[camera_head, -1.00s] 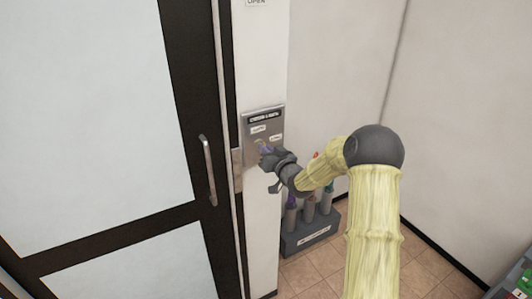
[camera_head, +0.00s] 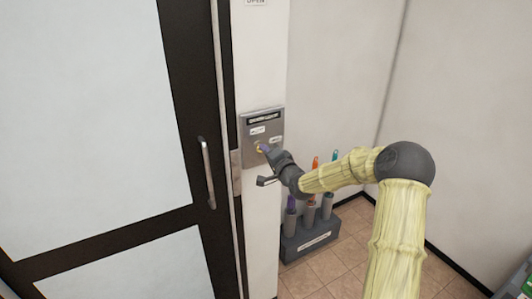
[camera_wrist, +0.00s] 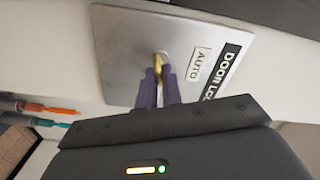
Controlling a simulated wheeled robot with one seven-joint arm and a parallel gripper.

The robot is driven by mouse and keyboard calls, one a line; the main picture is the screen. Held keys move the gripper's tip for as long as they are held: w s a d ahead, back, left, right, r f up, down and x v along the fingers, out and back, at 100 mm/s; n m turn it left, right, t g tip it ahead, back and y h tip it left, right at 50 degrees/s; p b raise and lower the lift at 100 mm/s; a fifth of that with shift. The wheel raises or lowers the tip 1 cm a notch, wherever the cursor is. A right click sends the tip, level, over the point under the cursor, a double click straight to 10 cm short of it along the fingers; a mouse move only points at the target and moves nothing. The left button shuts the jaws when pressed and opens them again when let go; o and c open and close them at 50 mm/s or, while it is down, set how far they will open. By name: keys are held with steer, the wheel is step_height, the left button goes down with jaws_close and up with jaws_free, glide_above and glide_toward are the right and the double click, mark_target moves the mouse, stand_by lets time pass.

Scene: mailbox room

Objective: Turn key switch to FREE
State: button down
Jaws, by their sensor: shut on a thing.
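The key switch sits on a grey metal panel (camera_head: 250,126) on the narrow white wall beside the door. In the wrist view the panel (camera_wrist: 122,55) carries a black DOOR LOCK label (camera_wrist: 222,70) and a white AUTO label (camera_wrist: 198,65). A brass-coloured key (camera_wrist: 161,63) shows at the switch, between the purple fingertips. My gripper (camera_head: 263,149) is shut on the key, in front of the panel; it also shows in the wrist view (camera_wrist: 159,75). Most of the key and the switch face are hidden by the fingers. A FREE label cannot be read.
A dark-framed door (camera_head: 185,130) with a vertical handle (camera_head: 208,172) stands left of the panel. A grey holder (camera_head: 309,238) with several coloured umbrellas stands on the tiled floor below right. Open floor (camera_head: 345,262) lies right of it.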

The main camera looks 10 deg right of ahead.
steer(key=shift+f+m, duration=0.15)
steer(key=shift+m, duration=2.05)
steer(key=c, duration=1.6)
jaws_free()
steer(key=shift+d, duration=0.1)
steer(key=shift+o, duration=0.2)
steer(key=b+v, duration=0.4)
steer(key=v, duration=1.3)
steer(key=shift+s, duration=0.15)
